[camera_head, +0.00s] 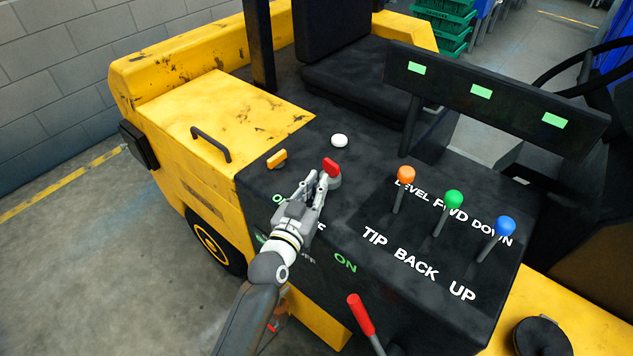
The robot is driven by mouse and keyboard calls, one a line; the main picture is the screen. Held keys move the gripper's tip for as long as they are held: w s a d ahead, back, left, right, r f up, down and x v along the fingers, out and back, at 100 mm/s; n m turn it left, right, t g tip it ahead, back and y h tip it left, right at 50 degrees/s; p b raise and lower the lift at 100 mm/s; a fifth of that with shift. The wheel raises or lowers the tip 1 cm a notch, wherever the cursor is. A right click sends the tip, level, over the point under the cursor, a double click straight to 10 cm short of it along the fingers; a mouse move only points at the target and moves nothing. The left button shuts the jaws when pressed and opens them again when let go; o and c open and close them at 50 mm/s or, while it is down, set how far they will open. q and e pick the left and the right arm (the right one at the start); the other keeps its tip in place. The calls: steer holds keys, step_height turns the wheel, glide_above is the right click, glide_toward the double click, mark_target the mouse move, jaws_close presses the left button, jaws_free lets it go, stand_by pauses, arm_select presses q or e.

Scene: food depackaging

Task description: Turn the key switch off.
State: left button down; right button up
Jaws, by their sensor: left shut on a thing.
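The key switch (331,167) shows as a red knob on a grey round base, on the black control panel (365,155). My left gripper (318,181) reaches up to it from the lower left, and its fingers are shut on it. The fingers hide part of the base, so the exact turn of the key is hard to tell. Green ON and white OFF lettering lies on the panel around the gripper, partly covered by it. My right gripper is not in view.
An orange knob (277,159) and a white button (339,140) sit near the gripper. Levers with orange (406,174), green (454,199) and blue (505,225) balls stand to the right. A red-handled lever (361,314) rises in front. A black handle (212,145) is on the yellow body.

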arm_select(q)
steer(key=c, duration=1.5)
jaws_free()
steer(key=shift+d, duration=0.1)
steer(key=shift+o, duration=0.2)
steer(key=v, duration=1.2)
steer(key=shift+c, duration=0.2)
